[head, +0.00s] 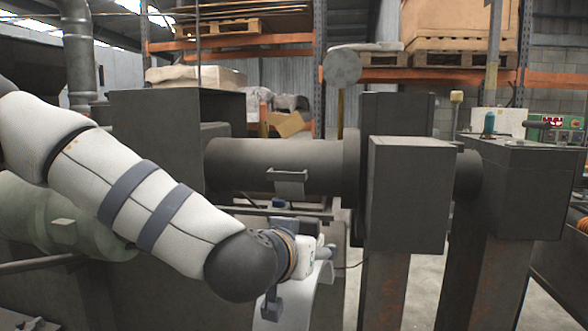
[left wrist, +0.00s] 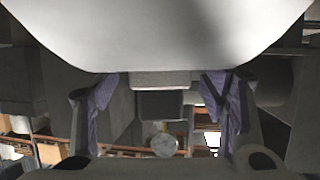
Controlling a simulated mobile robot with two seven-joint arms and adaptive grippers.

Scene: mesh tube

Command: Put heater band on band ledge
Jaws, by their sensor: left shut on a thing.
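My left gripper (head: 322,251) is at the lower middle of the head view, in front of and below the barrel (head: 240,166). A pale curved piece (head: 300,301), apparently the heater band, hangs at the gripper. In the left wrist view the same pale curved surface (left wrist: 160,35) fills the top. The two fingers of my left gripper (left wrist: 160,88) stand wide apart with a grey block (left wrist: 160,78) between them; the exact contact is unclear. A small bracket (head: 288,182) on the barrel's near side looks like the band ledge; it appears empty. My right gripper is not visible.
A grey box housing (head: 408,195) stands right of the gripper, with another (head: 528,190) farther right. A large dark cabinet (head: 165,150) is behind my left arm. A round grey disc (head: 342,67) stands above the barrel. Pallet racks are behind.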

